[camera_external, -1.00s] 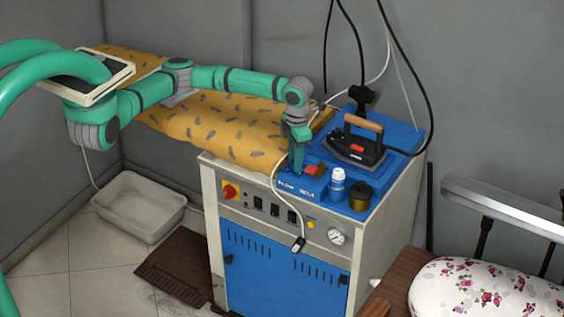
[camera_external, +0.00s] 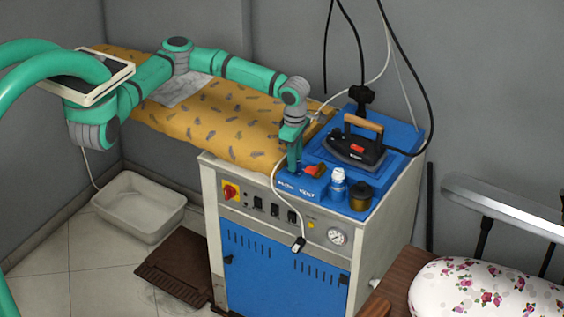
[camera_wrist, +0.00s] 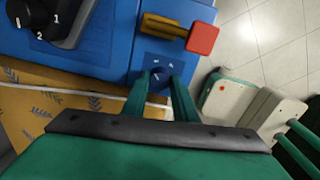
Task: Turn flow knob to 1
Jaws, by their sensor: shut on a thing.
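The flow knob (camera_wrist: 158,75) is a small dark round knob on the blue top of the steam unit, with pale marks printed beside it. My gripper (camera_wrist: 163,82) has its two green fingers shut on the knob's sides. In the external view my gripper (camera_external: 292,165) points down at the front left of the blue top, and its fingers hide the knob there. The marks are too small and partly covered, so I cannot tell which number the knob points at.
A red-ended lever (camera_wrist: 202,38) lies close beside the knob. A black dial (camera_wrist: 32,18) marked 1 and 2 shows at the wrist view's upper left. The yellow board (camera_external: 235,125) lies behind.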

